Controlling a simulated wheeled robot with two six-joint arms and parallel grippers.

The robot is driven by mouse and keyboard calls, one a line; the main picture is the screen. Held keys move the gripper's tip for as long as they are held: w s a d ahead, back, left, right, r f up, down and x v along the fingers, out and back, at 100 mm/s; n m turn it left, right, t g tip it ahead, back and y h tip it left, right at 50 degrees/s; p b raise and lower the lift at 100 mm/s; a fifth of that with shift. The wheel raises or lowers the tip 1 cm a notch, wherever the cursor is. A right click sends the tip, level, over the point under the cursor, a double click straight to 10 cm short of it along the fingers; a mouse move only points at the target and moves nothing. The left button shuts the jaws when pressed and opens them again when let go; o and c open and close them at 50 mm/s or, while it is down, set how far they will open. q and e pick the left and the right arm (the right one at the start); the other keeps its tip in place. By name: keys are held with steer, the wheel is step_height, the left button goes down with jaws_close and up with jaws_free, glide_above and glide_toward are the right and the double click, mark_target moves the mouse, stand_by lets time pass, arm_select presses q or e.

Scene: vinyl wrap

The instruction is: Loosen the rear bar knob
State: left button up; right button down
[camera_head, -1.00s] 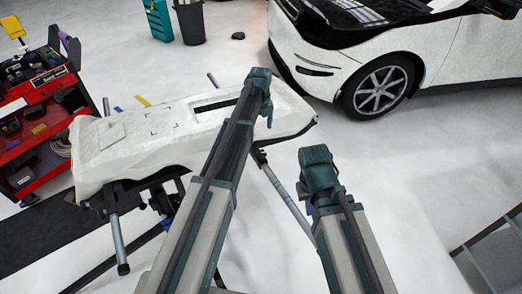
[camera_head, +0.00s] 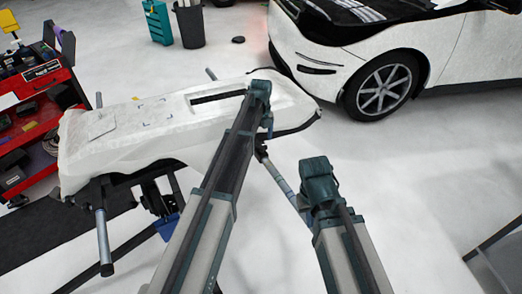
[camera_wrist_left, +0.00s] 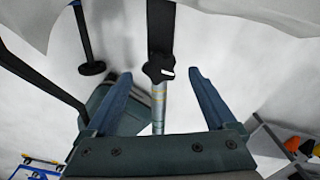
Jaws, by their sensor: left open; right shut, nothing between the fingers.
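The black star-shaped knob (camera_wrist_left: 159,72) sits on a dark bar (camera_wrist_left: 161,28) in the left wrist view, with a grey pole below it. My left gripper (camera_wrist_left: 207,72) is open, its two blue fingers to either side of the knob's line and apart from it. In the head view my left gripper (camera_head: 266,122) hangs by the near edge of the white-covered panel (camera_head: 150,122), and the knob cannot be made out there. My right gripper (camera_head: 319,182) is to the right, above the floor, its fingertips hidden behind its wrist.
The panel lies on a stand with grey bars (camera_head: 103,240). A red tool cart (camera_head: 52,95) stands at left, a white car (camera_head: 405,50) at back right. A dark bin (camera_head: 190,25) stands at the back. Floor between panel and car is clear.

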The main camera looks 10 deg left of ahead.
mark_target(261, 148)
arm_select(q)
step_height(261, 148, down, 3)
steer(key=shift+r+b, duration=0.2)
steer(key=shift+b, duration=0.6)
arm_select(e)
step_height(261, 148, down, 3)
steer(key=shift+r, duration=0.2)
arm_select(q)
steer(key=c, duration=1.4)
